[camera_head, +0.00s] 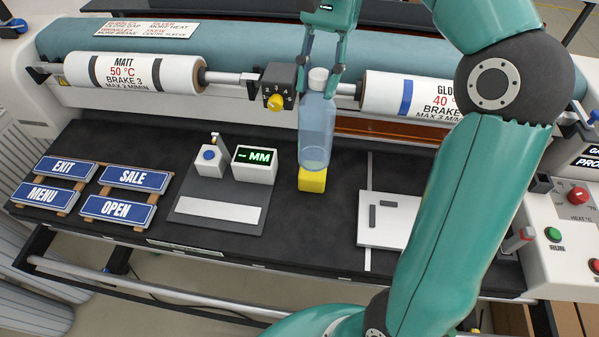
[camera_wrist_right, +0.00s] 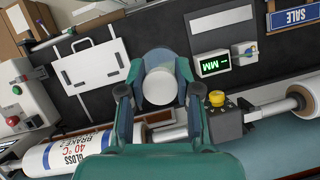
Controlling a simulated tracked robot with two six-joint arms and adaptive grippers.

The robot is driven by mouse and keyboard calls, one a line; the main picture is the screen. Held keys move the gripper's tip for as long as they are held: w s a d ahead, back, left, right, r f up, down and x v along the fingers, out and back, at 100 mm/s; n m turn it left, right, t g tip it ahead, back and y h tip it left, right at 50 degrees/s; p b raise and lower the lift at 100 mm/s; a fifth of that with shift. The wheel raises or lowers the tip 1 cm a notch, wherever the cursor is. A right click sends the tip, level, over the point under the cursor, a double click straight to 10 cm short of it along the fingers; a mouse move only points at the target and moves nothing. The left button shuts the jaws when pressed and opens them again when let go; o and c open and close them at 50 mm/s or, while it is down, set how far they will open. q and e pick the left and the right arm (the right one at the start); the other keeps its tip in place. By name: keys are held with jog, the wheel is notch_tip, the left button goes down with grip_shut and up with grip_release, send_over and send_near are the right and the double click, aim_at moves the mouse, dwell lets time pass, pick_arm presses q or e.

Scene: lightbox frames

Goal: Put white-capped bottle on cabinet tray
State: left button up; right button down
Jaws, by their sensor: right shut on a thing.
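The white-capped bottle is a translucent blue bottle (camera_head: 317,130) with a white cap (camera_head: 318,78), held upright over the black machine bed. My right gripper (camera_head: 322,65) is shut on it near the cap. In the right wrist view the cap (camera_wrist_right: 160,87) sits between the two fingers of my right gripper (camera_wrist_right: 158,98). A yellow block (camera_head: 312,181) shows at the bottle's base; I cannot tell whether they touch. My left gripper is not in the head view. I cannot pick out a cabinet tray in either view.
A grey plate with a MM readout (camera_head: 254,163) lies left of the bottle, with blue signs (camera_head: 120,207) farther left. A white flat panel (camera_head: 376,232) lies to the right. Rollers (camera_head: 135,74) and a black dial box (camera_head: 277,88) stand behind. A control panel (camera_head: 570,230) is at right.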

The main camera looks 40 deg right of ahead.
jog(key=b, duration=0.2)
send_over(311, 155)
jog(key=w+d, duration=0.2)
jog(key=f, duration=0.9)
jog(key=shift+w+d+f, duration=0.1)
jog(key=shift+w+f, duration=0.05)
jog(key=shift+w, duration=0.05)
jog(key=f, duration=0.4)
jog(key=shift+s+f, duration=0.25)
jog(key=shift+s, duration=0.05)
jog(key=shift+w+f, duration=0.2)
jog(key=shift+f, duration=2.4)
jog(key=c, duration=0.8)
grip_release()
jog(key=shift+r, duration=0.1)
